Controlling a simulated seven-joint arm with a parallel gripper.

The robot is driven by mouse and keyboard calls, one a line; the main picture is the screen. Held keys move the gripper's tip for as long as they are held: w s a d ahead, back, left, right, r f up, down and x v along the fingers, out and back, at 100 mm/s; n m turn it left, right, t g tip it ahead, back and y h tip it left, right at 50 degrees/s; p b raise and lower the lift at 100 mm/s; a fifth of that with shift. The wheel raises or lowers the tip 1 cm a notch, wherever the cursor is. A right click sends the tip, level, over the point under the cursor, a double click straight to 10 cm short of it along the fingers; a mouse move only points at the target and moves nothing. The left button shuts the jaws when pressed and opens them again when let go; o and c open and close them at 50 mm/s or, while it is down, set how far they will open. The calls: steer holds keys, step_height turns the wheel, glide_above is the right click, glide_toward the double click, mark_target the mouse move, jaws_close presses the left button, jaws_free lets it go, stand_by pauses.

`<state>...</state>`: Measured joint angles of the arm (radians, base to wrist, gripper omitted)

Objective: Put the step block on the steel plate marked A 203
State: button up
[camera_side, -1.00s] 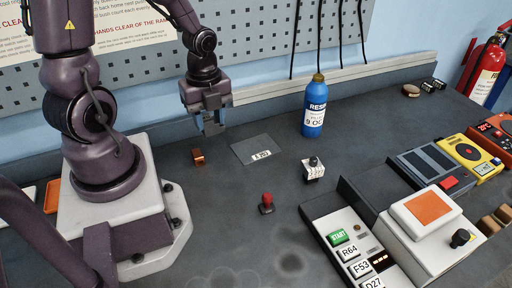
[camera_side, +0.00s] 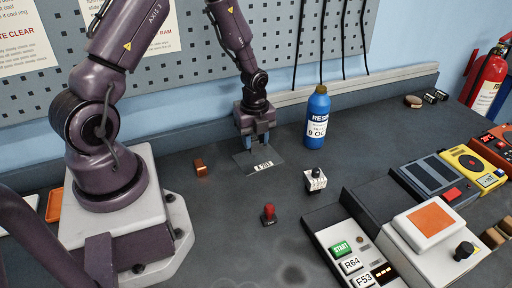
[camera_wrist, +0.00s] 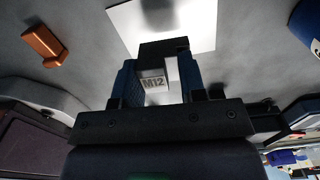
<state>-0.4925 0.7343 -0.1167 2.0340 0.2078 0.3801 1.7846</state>
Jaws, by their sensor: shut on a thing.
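My gripper (camera_side: 257,140) is over the back part of the steel plate (camera_side: 246,166), whose white label reads A 203. In the wrist view, my gripper (camera_wrist: 155,82) has its blue fingers shut on a grey block (camera_wrist: 152,82) marked M12, with a stepped shape; I take it as the step block. The plate (camera_wrist: 200,22) shows bright just beyond the block in that view. In the side view the fingers mostly hide the block. I cannot tell whether its underside touches the plate.
A copper-coloured block (camera_side: 200,167) lies left of the plate. A blue resin bottle (camera_side: 317,120) stands close to the right. A red-topped button (camera_side: 269,214) and a white-and-black knob piece (camera_side: 315,180) stand in front. Control boxes (camera_side: 345,248) fill the right side.

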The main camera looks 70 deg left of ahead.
mark_target(256, 148)
steer(key=shift+w+a+f, duration=0.1)
steer(key=shift+w+f, duration=0.05)
steer(key=shift+f, duration=0.75)
steer(key=shift+w+f, duration=0.1)
steer(key=shift+f, duration=0.75)
steer(key=shift+f, duration=0.15)
steer(key=o, duration=1.1)
step_height(256, 148, up, 13)
steer(key=shift+f, duration=0.15)
steer(key=s+d+r+n+t, duration=0.2)
steer(key=s+d+r+n, duration=0.5)
steer(key=r+n, duration=0.2)
steer(key=s+d+r+n+t, duration=0.3)
steer(key=s+d+r+n, duration=0.3)
steer(key=r+n, duration=0.3)
step_height(256, 148, up, 3)
steer(key=shift+s+d+f+t, duration=0.2)
steer(key=shift+s+d+t, duration=0.1)
steer(key=shift+s+d, duration=0.15)
